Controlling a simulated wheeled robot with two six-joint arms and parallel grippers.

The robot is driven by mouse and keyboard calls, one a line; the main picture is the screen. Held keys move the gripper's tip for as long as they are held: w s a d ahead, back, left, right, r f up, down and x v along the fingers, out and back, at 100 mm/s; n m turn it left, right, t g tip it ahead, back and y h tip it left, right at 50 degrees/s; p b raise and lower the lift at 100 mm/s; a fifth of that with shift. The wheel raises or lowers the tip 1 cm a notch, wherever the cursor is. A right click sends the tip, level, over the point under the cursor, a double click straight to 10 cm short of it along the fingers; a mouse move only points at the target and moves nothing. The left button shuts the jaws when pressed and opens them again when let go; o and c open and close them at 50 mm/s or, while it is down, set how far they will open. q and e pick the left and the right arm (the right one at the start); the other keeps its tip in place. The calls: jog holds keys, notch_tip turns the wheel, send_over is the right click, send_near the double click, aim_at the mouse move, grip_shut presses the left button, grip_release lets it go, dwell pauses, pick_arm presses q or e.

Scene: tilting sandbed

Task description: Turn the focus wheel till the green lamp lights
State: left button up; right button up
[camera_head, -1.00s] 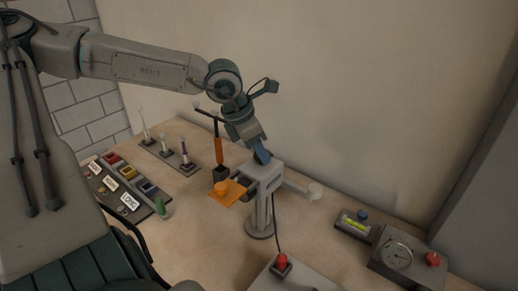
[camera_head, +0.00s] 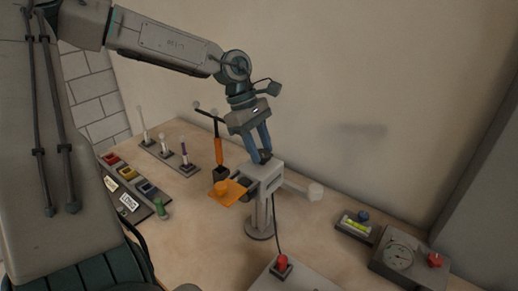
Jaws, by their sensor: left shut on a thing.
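A grey instrument (camera_head: 266,175) stands upright on a round-based post. It has an orange plate (camera_head: 224,192) on its left and a pale arm with a rounded end (camera_head: 315,191) on its right. My left gripper (camera_head: 264,150) comes down from above, shut on a small dark part at the top of the instrument. This part looks like the focus wheel, but the fingers partly hide it. I cannot make out a lit green lamp. My right gripper is out of view.
A rack with slim rods (camera_head: 168,152) and a tray with coloured blocks and labels (camera_head: 133,183) lie left. A red knob (camera_head: 283,263) sits on a front box, a cable beside it. A dial box (camera_head: 398,257) and a level (camera_head: 355,225) stand right.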

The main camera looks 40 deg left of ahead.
pick_arm(q)
jog(key=shift+w+f+m+g+b, duration=0.1)
jog(key=shift+m+g+b, duration=0.25)
jog(key=shift+m, duration=0.45)
jog(key=shift+w+m+g+b, duration=0.1)
jog(key=shift+m+g+b, duration=0.5)
jog(key=shift+m, duration=0.9)
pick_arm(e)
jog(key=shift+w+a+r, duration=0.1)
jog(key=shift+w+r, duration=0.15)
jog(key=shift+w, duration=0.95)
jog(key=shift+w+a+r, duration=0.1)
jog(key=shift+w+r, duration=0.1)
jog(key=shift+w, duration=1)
pick_arm(q)
jog(key=o, duration=1)
jog(key=shift+r, duration=0.25)
jog(key=b+v, duration=0.1)
jog(key=v, duration=0.9)
jog(key=shift+r, duration=0.25)
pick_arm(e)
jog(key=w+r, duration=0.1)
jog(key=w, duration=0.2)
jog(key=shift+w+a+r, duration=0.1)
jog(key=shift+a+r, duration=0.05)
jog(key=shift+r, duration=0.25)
